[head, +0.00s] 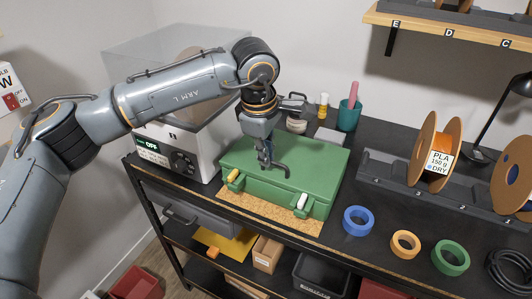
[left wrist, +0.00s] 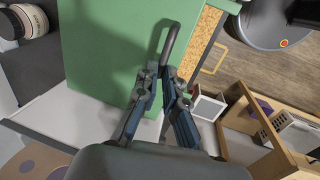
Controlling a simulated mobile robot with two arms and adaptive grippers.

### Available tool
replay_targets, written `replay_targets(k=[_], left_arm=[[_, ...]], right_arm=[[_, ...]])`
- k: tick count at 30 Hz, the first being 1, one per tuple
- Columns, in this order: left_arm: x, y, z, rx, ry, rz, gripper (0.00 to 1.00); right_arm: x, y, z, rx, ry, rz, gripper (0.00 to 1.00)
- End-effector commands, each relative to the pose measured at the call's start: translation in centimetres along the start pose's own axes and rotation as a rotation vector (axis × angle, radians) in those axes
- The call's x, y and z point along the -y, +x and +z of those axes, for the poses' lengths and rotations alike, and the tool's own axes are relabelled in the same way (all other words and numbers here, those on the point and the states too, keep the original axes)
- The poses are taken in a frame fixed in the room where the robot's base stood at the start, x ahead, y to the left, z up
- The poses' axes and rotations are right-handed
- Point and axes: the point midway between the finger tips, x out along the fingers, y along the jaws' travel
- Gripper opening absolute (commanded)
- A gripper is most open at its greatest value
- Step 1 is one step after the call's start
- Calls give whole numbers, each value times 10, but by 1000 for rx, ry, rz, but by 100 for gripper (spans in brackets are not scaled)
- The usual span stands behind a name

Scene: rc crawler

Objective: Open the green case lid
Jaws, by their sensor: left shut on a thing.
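The green case (head: 290,160) sits on a cork mat on the dark bench, with its lid down. A dark curved handle (head: 281,169) stands at the front of the lid. My left gripper (head: 265,160) is over the front of the lid, shut on the handle. In the left wrist view the fingers (left wrist: 164,78) close on the handle's end (left wrist: 171,42) above the green lid (left wrist: 115,45). My right gripper is not in view.
A dryer box (head: 165,150) reading OFF stands left of the case. Blue (head: 358,220), orange (head: 406,244) and green (head: 450,257) tape rolls lie at the right. A teal cup (head: 349,115) and small bottles stand behind. The space above the case is clear apart from my arm.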

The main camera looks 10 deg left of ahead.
Motion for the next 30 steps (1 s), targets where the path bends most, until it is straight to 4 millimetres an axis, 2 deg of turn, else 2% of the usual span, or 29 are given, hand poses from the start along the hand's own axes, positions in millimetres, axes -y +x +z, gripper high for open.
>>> replay_targets(k=[8,18,23,30], left_arm=[[-19,-25,0,0,-2,9,0],[-54,-58,0,0,-4,8,0],[-51,-52,-1,0,-2,6,32],[-50,-52,-1,0,-2,5,32]], right_arm=[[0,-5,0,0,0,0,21],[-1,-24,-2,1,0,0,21],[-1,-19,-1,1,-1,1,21],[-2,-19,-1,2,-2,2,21]])
